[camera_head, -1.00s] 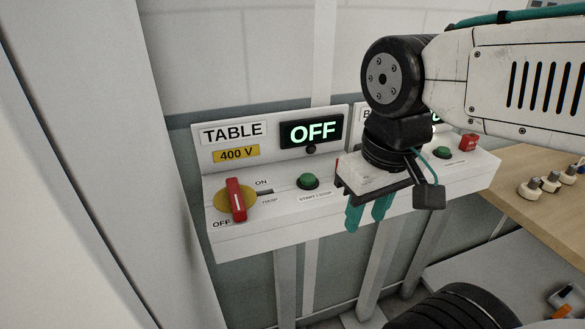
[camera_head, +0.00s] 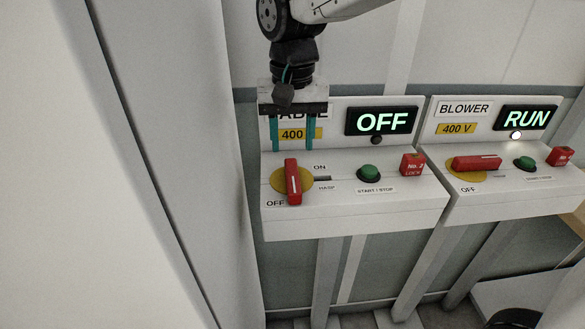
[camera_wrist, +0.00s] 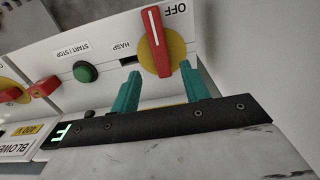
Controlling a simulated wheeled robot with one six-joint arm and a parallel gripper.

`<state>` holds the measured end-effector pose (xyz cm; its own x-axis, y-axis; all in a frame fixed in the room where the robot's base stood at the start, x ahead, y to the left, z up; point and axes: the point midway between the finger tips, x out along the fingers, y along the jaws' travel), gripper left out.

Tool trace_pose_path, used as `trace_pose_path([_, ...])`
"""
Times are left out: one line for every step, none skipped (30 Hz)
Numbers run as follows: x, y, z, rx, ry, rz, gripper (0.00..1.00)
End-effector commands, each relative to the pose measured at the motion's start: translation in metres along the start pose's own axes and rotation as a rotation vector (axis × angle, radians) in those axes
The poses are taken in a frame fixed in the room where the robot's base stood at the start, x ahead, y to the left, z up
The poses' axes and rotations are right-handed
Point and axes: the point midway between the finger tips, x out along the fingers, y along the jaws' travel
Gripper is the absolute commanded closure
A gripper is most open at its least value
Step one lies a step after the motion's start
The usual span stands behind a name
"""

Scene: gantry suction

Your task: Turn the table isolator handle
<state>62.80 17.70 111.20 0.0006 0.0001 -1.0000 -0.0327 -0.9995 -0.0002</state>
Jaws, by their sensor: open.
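The table isolator handle (camera_head: 293,182) is a red bar on a yellow disc (camera_head: 277,180), its lower end toward OFF. The TABLE display (camera_head: 381,121) reads OFF. My gripper (camera_head: 291,150) is open and empty, its two teal fingers pointing down above and behind the handle, apart from it in the head view. It partly covers the TABLE label. In the wrist view the red handle (camera_wrist: 155,40) is seen upside down, beyond the gap between the open fingers (camera_wrist: 158,85). Nothing is between the fingers.
Right of the handle are a hasp slot (camera_head: 322,178), a green start/stop button (camera_head: 370,173) and a red lock block (camera_head: 412,163). The BLOWER panel (camera_head: 463,108), reading RUN, has a similar red handle (camera_head: 477,163). A pale vertical panel (camera_head: 160,150) stands close on the left.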

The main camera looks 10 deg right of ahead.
Motion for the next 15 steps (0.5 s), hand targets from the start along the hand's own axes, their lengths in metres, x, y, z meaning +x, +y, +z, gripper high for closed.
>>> trace_pose_path([0.004, -0.001, -0.001, 0.001, -0.002, 0.001, 0.55])
trace_pose_path([0.007, -0.001, -0.001, 0.001, -0.003, 0.001, 0.55])
trace_pose_path([0.013, -0.001, -0.001, 0.002, -0.003, 0.002, 0.55])
trace_pose_path([0.017, -0.001, -0.001, 0.002, -0.003, 0.002, 0.55])
trace_pose_path([0.022, -0.001, -0.001, 0.002, -0.004, 0.002, 0.55])
trace_pose_path([0.029, 0.000, 0.000, 0.002, -0.005, 0.003, 0.55])
trace_pose_path([0.034, 0.000, -0.001, 0.002, -0.004, 0.002, 0.55])
trace_pose_path([0.039, 0.000, 0.000, 0.002, -0.004, 0.002, 0.55])
trace_pose_path([0.045, 0.000, 0.000, 0.002, -0.004, 0.002, 0.55])
trace_pose_path([0.050, 0.000, 0.000, 0.002, -0.004, 0.002, 0.55])
trace_pose_path([0.054, 0.000, 0.000, 0.002, -0.004, 0.002, 0.55])
trace_pose_path([0.060, 0.000, -0.001, 0.002, -0.003, 0.002, 0.55])
trace_pose_path([0.063, 0.000, 0.000, 0.002, -0.004, 0.002, 0.55])
trace_pose_path([0.066, 0.000, 0.000, 0.002, -0.003, 0.002, 0.55])
trace_pose_path([0.070, 0.000, -0.001, 0.002, -0.002, 0.001, 0.55])
